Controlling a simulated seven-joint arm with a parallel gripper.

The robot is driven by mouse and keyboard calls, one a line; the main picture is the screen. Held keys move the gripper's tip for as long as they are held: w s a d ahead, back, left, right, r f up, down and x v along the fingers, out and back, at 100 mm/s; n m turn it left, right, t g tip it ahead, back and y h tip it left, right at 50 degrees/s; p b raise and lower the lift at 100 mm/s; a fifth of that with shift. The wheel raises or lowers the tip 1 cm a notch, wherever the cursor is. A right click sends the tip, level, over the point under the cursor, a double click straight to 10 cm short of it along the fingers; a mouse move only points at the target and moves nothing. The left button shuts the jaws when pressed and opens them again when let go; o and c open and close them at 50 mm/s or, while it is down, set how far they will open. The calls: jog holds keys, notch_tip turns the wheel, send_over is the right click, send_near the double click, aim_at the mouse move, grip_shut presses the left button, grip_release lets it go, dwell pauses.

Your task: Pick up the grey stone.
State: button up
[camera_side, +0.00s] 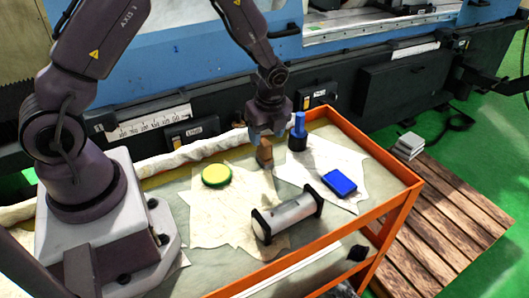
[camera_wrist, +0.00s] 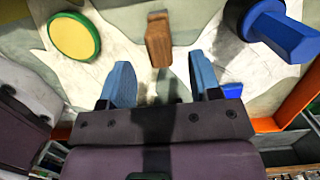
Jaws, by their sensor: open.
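My gripper (camera_side: 264,134) is just above the block in the side view. In the wrist view my gripper (camera_wrist: 162,74) has its two blue fingers spread apart with nothing between them. The block lies ahead of the fingertips, roughly centred between them.
A yellow disc with a green rim (camera_side: 216,175) lies left of the block. A blue-handled piece with a dark base (camera_side: 298,133) stands close on the right. A blue box (camera_side: 340,183) and a grey cylinder with black ends (camera_side: 288,214) lie nearer the orange-edged cart's (camera_side: 385,217) front.

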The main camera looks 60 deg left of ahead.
aim_at(265, 141)
jog(key=shift+a+f, duration=0.2)
jog(key=shift+f, duration=0.8)
jog(key=shift+a+f, duration=0.15)
jog(key=shift+f, duration=0.9)
jog(key=shift+a+f, duration=0.2)
jog(key=shift+f, duration=0.8)
grip_shut()
jog(key=shift+r, duration=0.1)
jog(key=shift+r, duration=0.55)
jog(key=s+d+r, duration=0.3)
jog(key=s+r, duration=0.8)
jog(key=s, duration=0.2)
jog(key=shift+s+r, duration=0.4)
jog(key=shift+d, duration=0.1)
